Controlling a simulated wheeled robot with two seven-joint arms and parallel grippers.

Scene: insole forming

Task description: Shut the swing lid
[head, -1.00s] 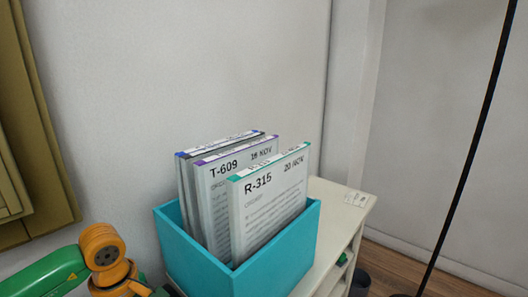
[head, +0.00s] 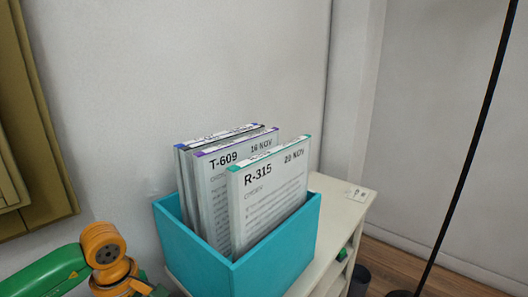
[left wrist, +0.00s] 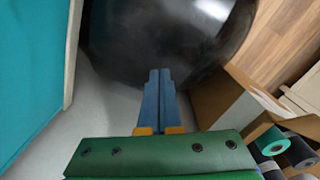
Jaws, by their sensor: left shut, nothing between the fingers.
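My left gripper (left wrist: 160,75) shows in the left wrist view with its blue fingers shut together, nothing between them. Its tips lie in front of a large glossy black rounded body (left wrist: 165,30), which looks like a bin. I cannot tell whether the tips touch it. No swing lid can be made out clearly. In the head view a small dark bin (head: 360,280) shows at the lower edge, beside the cream shelf unit, mostly cut off. My left arm enters at the lower left of the head view, its gripper out of sight. My right gripper is in neither view.
A teal box (head: 275,270) holding several labelled folders (head: 270,195) stands on the cream shelf unit (head: 340,205) against the wall. A thin black pole (head: 470,150) stands at the right. In the left wrist view an open cardboard box (left wrist: 225,95) and several rolls (left wrist: 270,145) lie at the right.

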